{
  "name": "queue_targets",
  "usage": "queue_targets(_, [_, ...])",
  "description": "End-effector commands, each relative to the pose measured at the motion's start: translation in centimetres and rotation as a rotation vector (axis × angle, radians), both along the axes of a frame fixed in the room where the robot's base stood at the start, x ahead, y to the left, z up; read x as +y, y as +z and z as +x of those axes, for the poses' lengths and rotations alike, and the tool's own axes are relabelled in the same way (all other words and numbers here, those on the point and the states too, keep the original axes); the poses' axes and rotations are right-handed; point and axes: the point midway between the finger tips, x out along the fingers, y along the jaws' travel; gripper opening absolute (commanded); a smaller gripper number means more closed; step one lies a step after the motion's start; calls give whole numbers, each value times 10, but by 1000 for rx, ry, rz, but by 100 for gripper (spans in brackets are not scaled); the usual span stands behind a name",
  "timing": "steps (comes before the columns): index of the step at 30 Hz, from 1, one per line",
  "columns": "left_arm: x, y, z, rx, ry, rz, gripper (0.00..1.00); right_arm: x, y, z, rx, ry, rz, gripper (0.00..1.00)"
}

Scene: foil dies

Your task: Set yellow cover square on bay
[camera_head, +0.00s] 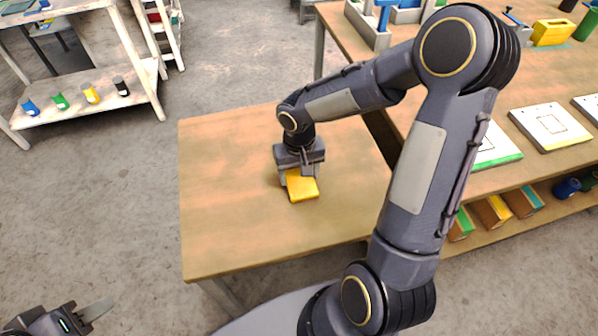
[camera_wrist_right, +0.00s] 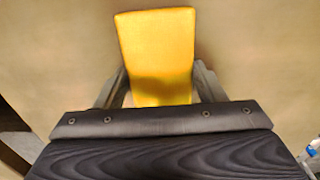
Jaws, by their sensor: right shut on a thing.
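The yellow cover (camera_head: 303,190) is a flat yellow piece at the small wooden table. My right gripper (camera_head: 299,173) is shut on it from above; the cover also shows between the fingers in the right wrist view (camera_wrist_right: 156,45). I cannot tell whether it touches the tabletop. White square plates with printed outlines lie on the right table: one has a yellow edge (camera_head: 550,126), another a green edge (camera_head: 497,147) and is partly hidden by my right arm. I cannot tell which place is the bay. My left gripper (camera_head: 95,311) is at the bottom left, away from the tables, with one finger clearly seen.
The small table (camera_head: 225,215) is otherwise bare. The right table holds a yellow box (camera_head: 552,32), a green cylinder (camera_head: 588,22) and blue-grey fixtures. Coloured boxes (camera_head: 492,211) lie on its lower shelf. A white rack (camera_head: 82,90) with small cups stands at the left.

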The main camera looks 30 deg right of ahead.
Motion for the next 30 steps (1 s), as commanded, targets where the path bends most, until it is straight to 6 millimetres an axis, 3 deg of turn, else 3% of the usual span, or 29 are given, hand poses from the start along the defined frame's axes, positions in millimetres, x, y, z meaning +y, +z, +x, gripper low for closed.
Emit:
queue_targets(5, [0,-5,0,0,0,0,36,0,-5,0,0,0,0,39])
queue_targets(6, [0,-3,0,0,0,0,36,0,-3,0,0,0,0,68])
queue_targets(10, [0,-3,0,0,0,0,36,0,-3,0,0,0,0,85])
queue_targets(22, [0,1,0,0,0,0,36,0,6,1,-3,-1,-1,85])
queue_targets(30, [0,6,0,0,0,0,36,0,61,1,-8,-1,-1,85])
